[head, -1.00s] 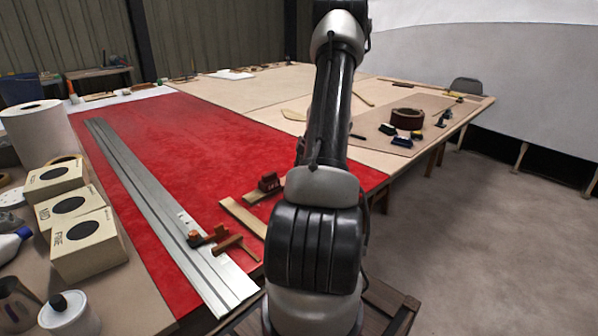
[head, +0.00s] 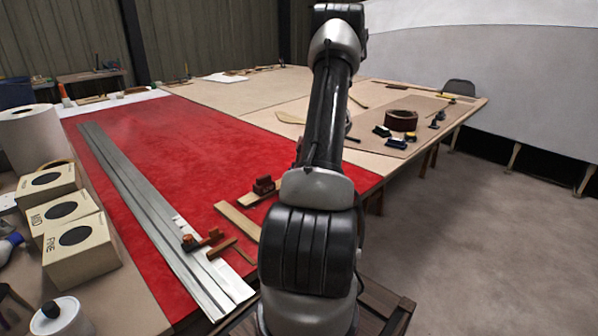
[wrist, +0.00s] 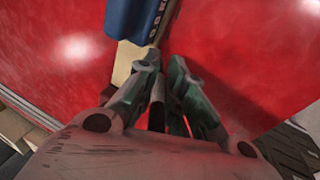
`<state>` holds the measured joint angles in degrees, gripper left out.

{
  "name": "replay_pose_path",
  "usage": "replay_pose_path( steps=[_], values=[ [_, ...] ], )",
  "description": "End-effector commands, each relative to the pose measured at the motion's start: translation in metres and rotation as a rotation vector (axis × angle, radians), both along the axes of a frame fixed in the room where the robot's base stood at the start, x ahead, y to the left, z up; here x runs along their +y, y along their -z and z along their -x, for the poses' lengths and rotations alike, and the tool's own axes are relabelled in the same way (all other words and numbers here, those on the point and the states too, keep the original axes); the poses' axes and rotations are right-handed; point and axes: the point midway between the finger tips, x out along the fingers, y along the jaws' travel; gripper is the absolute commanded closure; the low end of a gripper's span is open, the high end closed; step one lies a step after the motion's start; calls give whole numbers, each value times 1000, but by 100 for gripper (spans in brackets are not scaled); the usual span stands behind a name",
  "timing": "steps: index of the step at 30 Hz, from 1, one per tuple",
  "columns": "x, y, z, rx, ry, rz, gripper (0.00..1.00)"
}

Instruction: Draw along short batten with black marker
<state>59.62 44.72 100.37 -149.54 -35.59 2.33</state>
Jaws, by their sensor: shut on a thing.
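My gripper (wrist: 166,100) shows in the wrist view with its two fingers close together. A slim dark thing (wrist: 157,116), likely the black marker, is between them; its tip is hidden. A pale wooden strip (wrist: 126,62), possibly the short batten, lies on the red surface just beyond and left of the fingers. I cannot tell whether the marker touches anything. In the head view a pale batten (head: 238,222) lies on the red sheet (head: 190,150), left of my arm, and another pale piece (head: 250,199) is near it. The gripper is out of sight in the head view.
A blue block with white lettering (wrist: 140,18) is near the strip. A dark brown block (head: 263,186) is close to my arm. Boxes (head: 80,248) stand at the left; open floor is right.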

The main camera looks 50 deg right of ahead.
Motion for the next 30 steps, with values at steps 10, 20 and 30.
replay_pose_path(
  steps=[10, 20, 30],
  values=[
    [-8, 0, 0, -1, 0, 0, 100],
    [-18, -1, 1, 0, -1, 0, 100],
    [-29, 0, 2, 0, 1, 0, 100]
  ],
)
